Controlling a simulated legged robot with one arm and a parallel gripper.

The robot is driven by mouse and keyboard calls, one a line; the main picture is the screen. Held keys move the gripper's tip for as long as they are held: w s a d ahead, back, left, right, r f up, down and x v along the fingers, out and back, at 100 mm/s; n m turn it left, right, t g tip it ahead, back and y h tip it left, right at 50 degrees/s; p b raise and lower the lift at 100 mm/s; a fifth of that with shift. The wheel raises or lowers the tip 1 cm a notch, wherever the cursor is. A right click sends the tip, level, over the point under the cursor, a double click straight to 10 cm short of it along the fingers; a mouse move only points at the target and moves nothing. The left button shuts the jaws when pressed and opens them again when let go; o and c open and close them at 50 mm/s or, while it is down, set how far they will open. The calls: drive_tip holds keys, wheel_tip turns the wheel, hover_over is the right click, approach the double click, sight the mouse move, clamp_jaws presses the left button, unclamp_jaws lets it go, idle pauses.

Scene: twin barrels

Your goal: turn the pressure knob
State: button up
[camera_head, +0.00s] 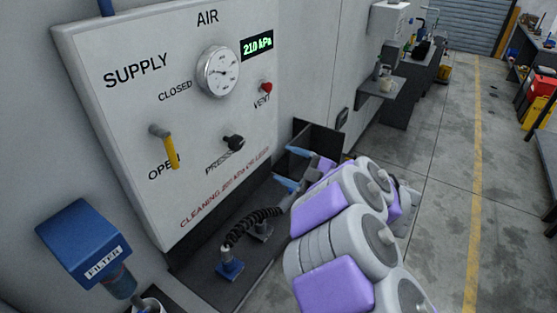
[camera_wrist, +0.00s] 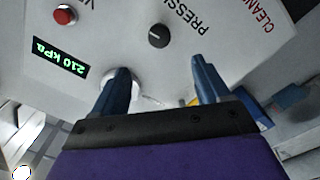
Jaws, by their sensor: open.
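The black pressure knob (camera_head: 233,142) sits on the lower right of the white air panel (camera_head: 130,100), under the gauge. In the wrist view the knob (camera_wrist: 158,36) is a round black dial with a pale mark, just beyond the fingertips and roughly centred between them. My gripper (camera_head: 281,167), with blue fingers, is open and empty, to the right of the knob and apart from it. In the wrist view the open gripper (camera_wrist: 160,68) points toward the panel. The green display (camera_head: 257,46) reads 210 kPa.
A round gauge (camera_head: 218,71), a red vent button (camera_head: 266,87) and a yellow supply handle (camera_head: 171,150) are on the panel. A blue filter (camera_head: 83,240) stands out at lower left. A coiled black hose (camera_head: 250,222) lies below the panel. The floor at right is clear.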

sight(240, 145)
drive_tip(key=w+a+m+p, duration=0.1)
drive_tip(key=w+a+m, duration=0.2)
drive_tip(key=a, duration=0.1)
drive_tip(key=w+a+m+p, duration=0.2)
drive_tip(key=w+a+m, duration=0.1)
drive_tip(key=w+a, duration=0.1)
drive_tip(key=w+a+m+p, duration=0.1)
drive_tip(key=w+a+m, duration=0.2)
drive_tip(key=a, duration=0.3)
drive_tip(key=shift+w+r, duration=0.1)
drive_tip(key=shift+w, duration=0.1)
idle(0.9)
drive_tip(key=shift+d, duration=0.1)
drive_tip(key=c, duration=1)
